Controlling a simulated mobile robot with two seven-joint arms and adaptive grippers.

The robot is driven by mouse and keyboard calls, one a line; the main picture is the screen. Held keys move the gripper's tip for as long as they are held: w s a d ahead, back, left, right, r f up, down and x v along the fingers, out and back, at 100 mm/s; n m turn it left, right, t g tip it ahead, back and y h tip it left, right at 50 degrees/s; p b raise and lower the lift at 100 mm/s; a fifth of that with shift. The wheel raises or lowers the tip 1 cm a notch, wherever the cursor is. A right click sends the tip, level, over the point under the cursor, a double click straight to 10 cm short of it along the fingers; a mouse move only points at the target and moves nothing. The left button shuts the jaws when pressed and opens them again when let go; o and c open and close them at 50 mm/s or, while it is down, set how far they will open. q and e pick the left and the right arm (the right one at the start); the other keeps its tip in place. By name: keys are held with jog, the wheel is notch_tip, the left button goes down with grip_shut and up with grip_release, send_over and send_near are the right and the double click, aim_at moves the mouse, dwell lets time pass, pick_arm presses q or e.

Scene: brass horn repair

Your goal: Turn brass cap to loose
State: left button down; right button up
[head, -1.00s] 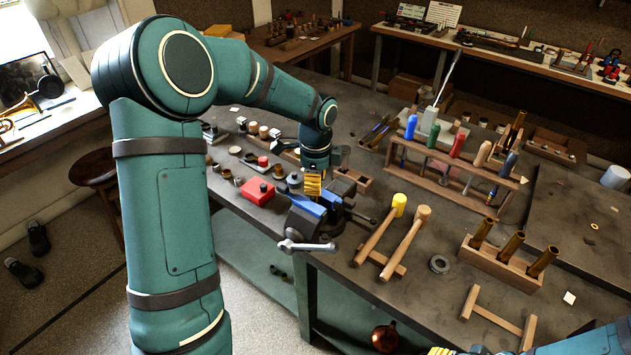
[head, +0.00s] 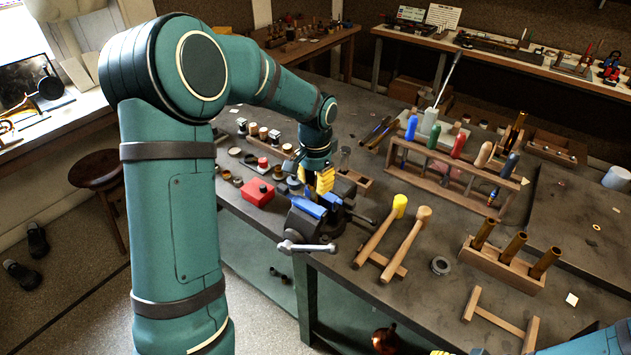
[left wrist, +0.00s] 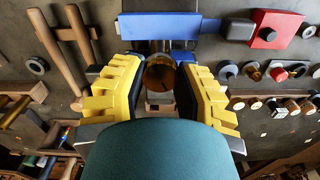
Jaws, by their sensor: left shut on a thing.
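My left gripper (head: 318,180) is over the vise with blue jaws (head: 312,207) at the near edge of the bench. Its yellow fingers point down. In the left wrist view, the yellow fingers (left wrist: 158,85) stand on both sides of a round, dark brass cap (left wrist: 160,74), shut on it. The blue vise jaw (left wrist: 158,26) lies just beyond the cap. In the head view the cap is hidden by the fingers. Of my right gripper, only a small yellow part (head: 440,352) shows at the bottom edge, too little to tell its state.
A red box (head: 257,192) and several small round parts lie left of the vise. Two mallets (head: 405,240) rest on a wooden stand to the right. A rack of coloured-handled tools (head: 450,165) stands behind. The bench between mallets and tube block (head: 502,265) is mostly clear.

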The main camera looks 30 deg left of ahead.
pick_arm(q)
jog(key=n, duration=0.5)
jog(key=shift+n, duration=0.3)
jog(key=n+p, duration=0.1)
jog(key=n, duration=0.4)
jog(key=shift+n, duration=0.3)
jog(key=n+p, duration=0.1)
jog(key=n, duration=0.4)
jog(key=shift+a+r+p, duration=0.1)
jog(key=shift+p, duration=0.3)
jog(key=n+p, duration=0.1)
jog(key=n, duration=0.3)
jog(key=shift+p, duration=0.35)
jog(key=shift+s+n+p, duration=0.1)
jog(key=shift+n+p, duration=0.2)
jog(key=shift+n, duration=0.6)
jog(key=shift+a, duration=0.1)
jog(key=c, duration=0.6)
grip_release()
